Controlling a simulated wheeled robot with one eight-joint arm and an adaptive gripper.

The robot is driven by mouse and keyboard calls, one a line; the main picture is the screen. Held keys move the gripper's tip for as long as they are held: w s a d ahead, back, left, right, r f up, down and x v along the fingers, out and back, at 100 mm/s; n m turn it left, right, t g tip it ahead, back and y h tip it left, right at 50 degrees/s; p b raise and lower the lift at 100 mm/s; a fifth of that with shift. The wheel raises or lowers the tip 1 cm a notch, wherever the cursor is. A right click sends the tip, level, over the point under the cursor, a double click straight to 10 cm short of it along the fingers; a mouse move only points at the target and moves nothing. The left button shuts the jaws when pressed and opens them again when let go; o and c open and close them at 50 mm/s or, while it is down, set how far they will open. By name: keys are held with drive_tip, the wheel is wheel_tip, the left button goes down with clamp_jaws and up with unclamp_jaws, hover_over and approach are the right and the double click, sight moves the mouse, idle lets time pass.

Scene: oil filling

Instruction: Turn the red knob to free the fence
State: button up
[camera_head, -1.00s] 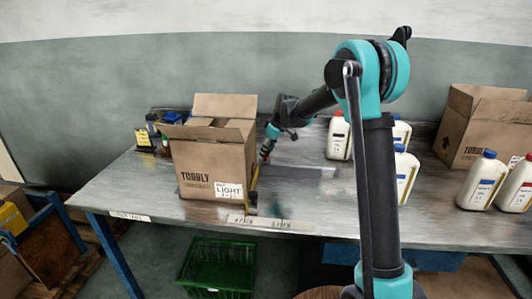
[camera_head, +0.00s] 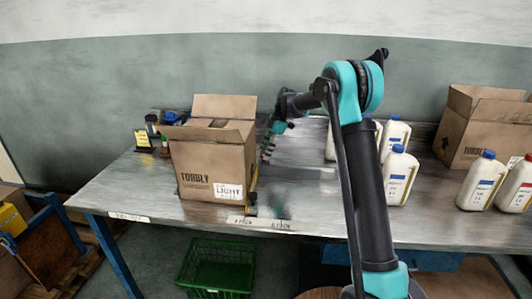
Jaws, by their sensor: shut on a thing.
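My gripper (camera_head: 267,151) points down just right of the open cardboard box (camera_head: 212,170), near its back right edge. It is small and dark here. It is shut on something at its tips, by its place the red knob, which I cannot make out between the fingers. The fence shows as a thin yellowish strip (camera_head: 253,184) along the right side of the box, close against it. Most of the fence is hidden by the box and gripper.
The metal table (camera_head: 305,185) is clear right of the fence. White bottles (camera_head: 399,175) stand behind my arm and at the right. Another open box (camera_head: 487,125) is at the back right. A green crate (camera_head: 216,268) is below the table.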

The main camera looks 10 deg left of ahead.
drive_tip(key=shift+w+a+n+g+h, duration=0.1)
drive_tip(key=shift+n+g+h, duration=0.35)
drive_tip(key=shift+n, duration=1.25)
drive_tip(key=o, duration=0.9)
drive_tip(key=shift+c, duration=0.2)
drive_tip(key=shift+r, duration=0.1)
drive_tip(key=v, duration=1.2)
drive_tip(key=shift+w, duration=0.15)
